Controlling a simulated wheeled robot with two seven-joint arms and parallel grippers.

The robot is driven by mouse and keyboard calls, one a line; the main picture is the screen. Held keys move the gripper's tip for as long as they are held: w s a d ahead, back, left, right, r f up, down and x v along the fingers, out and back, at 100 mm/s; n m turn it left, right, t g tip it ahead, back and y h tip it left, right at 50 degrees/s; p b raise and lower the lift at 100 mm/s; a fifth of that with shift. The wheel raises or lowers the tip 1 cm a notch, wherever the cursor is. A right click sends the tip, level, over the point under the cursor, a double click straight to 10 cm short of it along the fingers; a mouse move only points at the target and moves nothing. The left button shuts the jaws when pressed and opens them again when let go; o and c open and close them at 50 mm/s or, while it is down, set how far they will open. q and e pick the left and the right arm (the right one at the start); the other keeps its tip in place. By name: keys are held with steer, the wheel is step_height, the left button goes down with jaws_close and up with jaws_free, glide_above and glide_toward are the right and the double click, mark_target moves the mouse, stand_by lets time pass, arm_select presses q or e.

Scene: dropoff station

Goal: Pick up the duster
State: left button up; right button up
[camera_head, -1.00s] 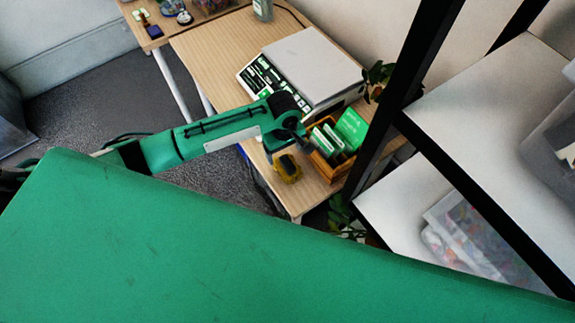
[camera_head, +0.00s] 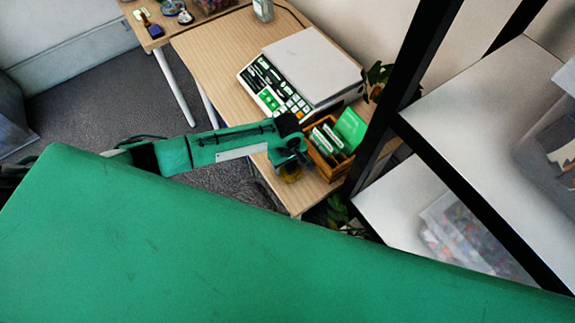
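My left arm reaches in from the left over the wooden table. Its gripper (camera_head: 291,160) points down near the table's front edge, just left of the wooden box. A small yellow item (camera_head: 292,176), perhaps the duster, shows only in part beneath the gripper. The gripper covers most of it, and I cannot tell whether the fingers touch it or how far apart they are. No other thing in view is clearly a duster. My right gripper is not in view.
A wooden box (camera_head: 322,166) with green and white cards stands close right of the gripper. A scale (camera_head: 315,62) stands behind it. A black-framed shelf (camera_head: 392,100) rises at the right. The table (camera_head: 215,62) left of the scale is mostly bare. My green body fills the foreground.

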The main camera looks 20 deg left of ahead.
arm_select(q)
steer(key=c, duration=0.6)
steer(key=shift+c, duration=0.3)
steer(key=shift+r, duration=0.15)
step_height(320, 180, up, 20)
steer(key=b, duration=0.2)
steer(key=shift+o, duration=1)
steer(key=shift+c, duration=0.5)
